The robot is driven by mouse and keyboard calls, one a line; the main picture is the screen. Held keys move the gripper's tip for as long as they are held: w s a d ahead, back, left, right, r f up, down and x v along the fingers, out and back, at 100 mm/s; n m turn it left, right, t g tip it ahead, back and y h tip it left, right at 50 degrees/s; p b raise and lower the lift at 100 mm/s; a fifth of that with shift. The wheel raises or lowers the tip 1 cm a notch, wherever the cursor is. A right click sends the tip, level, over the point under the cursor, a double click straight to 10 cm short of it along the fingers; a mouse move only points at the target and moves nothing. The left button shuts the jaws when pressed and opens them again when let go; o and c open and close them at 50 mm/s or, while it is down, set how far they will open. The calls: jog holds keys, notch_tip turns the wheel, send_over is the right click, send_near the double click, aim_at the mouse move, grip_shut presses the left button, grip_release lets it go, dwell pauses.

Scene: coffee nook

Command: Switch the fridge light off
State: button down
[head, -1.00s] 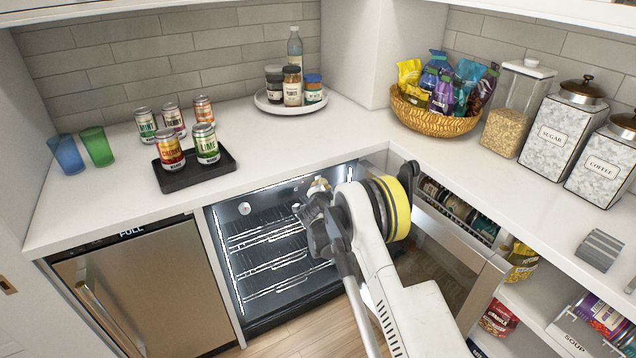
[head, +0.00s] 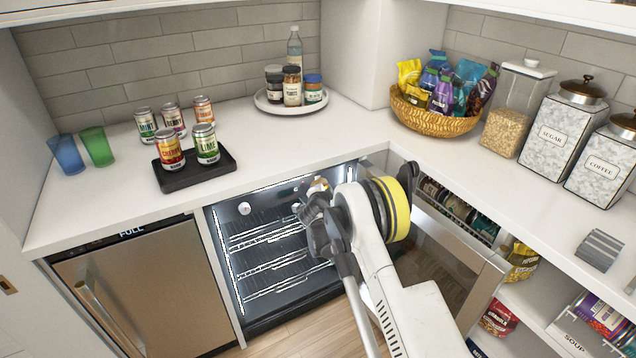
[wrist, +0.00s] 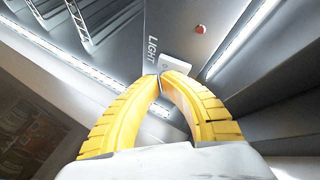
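The fridge (head: 262,318) is open, and its light strips glow in the head view. The wrist view shows a lit strip (wrist: 84,72) and a small white light switch (wrist: 177,63) beside the word LIGHT on the grey inner panel. My gripper (wrist: 161,76) has yellow fingers with their tips together and nothing between them. The tips are right at the switch's near edge and cover part of it; I cannot tell whether they touch it. In the head view my gripper (head: 319,186) is inside the upper fridge opening, mostly hidden by my arm.
A small red round part (wrist: 200,29) sits on the panel near the switch. Wire racks (head: 270,262) fill the fridge. The open glass door (head: 455,255) stands right of my arm. The counter (head: 290,150) above holds a can tray (head: 222,178) and a basket (head: 435,122).

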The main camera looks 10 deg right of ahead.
jog(key=shift+w+a+f, duration=0.1)
jog(key=shift+w, duration=0.2)
jog(key=shift+w+a, duration=0.15)
jog(key=shift+w, duration=0.15)
dwell(0.7)
jog(key=shift+s, duration=0.1)
jog(key=shift+s+d, duration=0.2)
jog(key=shift+s, duration=0.35)
jog(key=s, duration=0.1)
jog(key=s+d, duration=0.1)
jog(key=s, duration=0.2)
jog(key=shift+s+d+r, duration=0.3)
jog(key=shift+s+r, duration=0.05)
jog(key=shift+r, duration=0.05)
